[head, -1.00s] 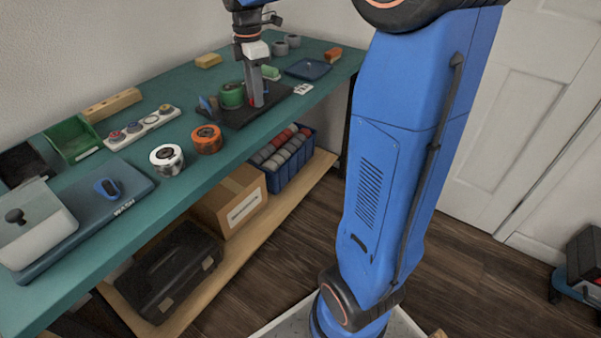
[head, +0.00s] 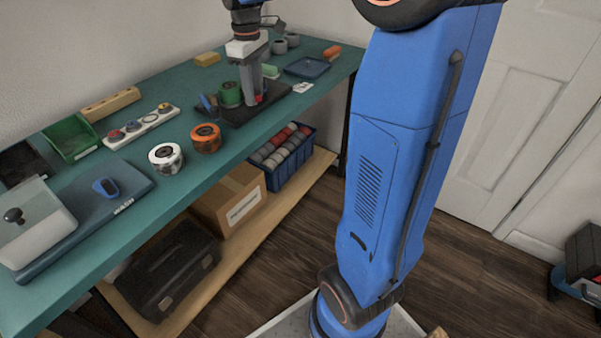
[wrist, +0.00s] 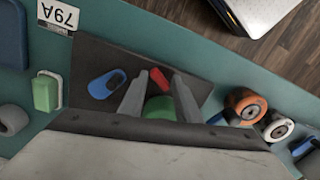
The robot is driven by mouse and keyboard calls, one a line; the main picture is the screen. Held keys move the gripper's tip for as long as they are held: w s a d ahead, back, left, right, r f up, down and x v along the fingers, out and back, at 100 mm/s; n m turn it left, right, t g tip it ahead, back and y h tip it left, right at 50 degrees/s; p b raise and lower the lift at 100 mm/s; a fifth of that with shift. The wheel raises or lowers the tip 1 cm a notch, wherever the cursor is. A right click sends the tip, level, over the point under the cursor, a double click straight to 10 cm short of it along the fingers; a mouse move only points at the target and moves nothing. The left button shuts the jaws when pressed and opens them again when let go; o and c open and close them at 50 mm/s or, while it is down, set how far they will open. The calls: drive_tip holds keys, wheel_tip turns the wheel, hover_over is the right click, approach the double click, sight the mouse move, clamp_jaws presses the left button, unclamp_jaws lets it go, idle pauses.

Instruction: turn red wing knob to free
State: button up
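The red wing knob (wrist: 160,77) sits on the dark board (wrist: 92,57), tilted in the wrist view. My gripper (wrist: 162,78) is open, with one finger on each side of the knob; contact is not clear. In the head view my gripper (head: 254,98) points down over the board (head: 238,117), and a bit of red (head: 259,98) shows by the fingers. A green round part (wrist: 159,107) shows between the fingers, nearer the wrist.
A blue knob-like part (wrist: 107,83) lies on the board left of the fingers. Orange (head: 206,138) and white (head: 166,158) rolls stand on the green bench left of the board. A blue tray (head: 307,67) and a 79A label (head: 302,87) lie to its right.

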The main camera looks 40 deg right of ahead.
drive_tip(key=m, duration=0.2)
drive_tip(key=shift+m, duration=0.3)
wheel_tip(320, 180, up, 18)
drive_tip(key=f, duration=0.1)
drive_tip(key=s+a+f+m+t, duration=0.2)
drive_tip(key=s+f, duration=0.9)
drive_tip(key=s, duration=0.3)
drive_tip(key=s+a+f+m+t, duration=0.2)
drive_tip(key=s+a+f, duration=0.1)
drive_tip(key=s+f, duration=0.8)
drive_tip(key=shift+s+f+t, duration=0.35)
drive_tip(key=shift+s+t, duration=0.05)
drive_tip(key=shift+s, duration=1.7)
